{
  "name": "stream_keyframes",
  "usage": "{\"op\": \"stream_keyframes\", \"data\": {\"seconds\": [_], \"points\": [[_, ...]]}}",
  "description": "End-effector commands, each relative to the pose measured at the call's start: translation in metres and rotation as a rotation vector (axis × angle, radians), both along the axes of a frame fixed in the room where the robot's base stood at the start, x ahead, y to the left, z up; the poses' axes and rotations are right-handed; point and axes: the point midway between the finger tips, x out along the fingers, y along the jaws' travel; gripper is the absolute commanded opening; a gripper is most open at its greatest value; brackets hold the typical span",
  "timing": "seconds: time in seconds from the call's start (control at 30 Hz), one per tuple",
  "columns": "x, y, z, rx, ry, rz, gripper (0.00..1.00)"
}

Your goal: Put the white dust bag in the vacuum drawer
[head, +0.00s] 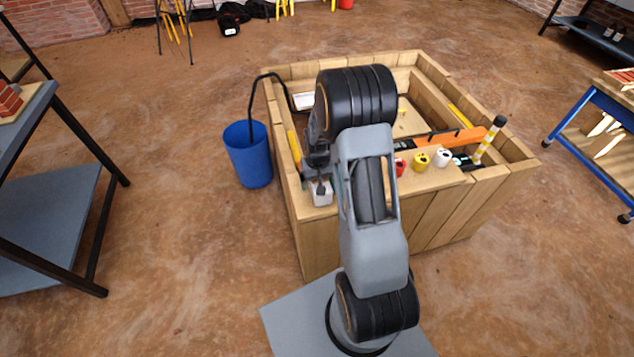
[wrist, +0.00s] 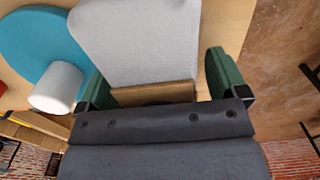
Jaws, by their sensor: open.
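A white, finely textured thing, which looks like the dust bag (wrist: 140,45), fills the top middle of the wrist view. It has a brown edge strip (wrist: 150,93) on its near side. My gripper (wrist: 157,85) is open, with one green finger on each side of this strip. I cannot tell whether the fingers touch it. In the head view, my gripper (head: 318,180) is low over the front left corner of the wooden frame, above a small white thing (head: 321,194). I cannot make out the vacuum drawer in either view.
The wooden frame (head: 450,215) carries red, yellow and white small items, and an orange bar (head: 455,137). A blue bin (head: 248,155) with a black hose stands left. A teal round thing (wrist: 32,45) and white cylinder (wrist: 57,88) lie beside the bag. Benches stand at both sides.

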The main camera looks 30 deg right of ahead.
Motion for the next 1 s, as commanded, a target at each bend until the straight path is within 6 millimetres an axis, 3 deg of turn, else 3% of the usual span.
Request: {"op": "stream_keyframes", "data": {"seconds": [0.13,0.73,1.0], "points": [[0.0001,0.0,0.0002,0.0,0.0,0.0,0.91],[0.0001,0.0001,0.0005,0.0,0.0,0.0,0.33],[0.0004,0.0,0.0034,0.0,-0.001,0.0,0.33]]}}
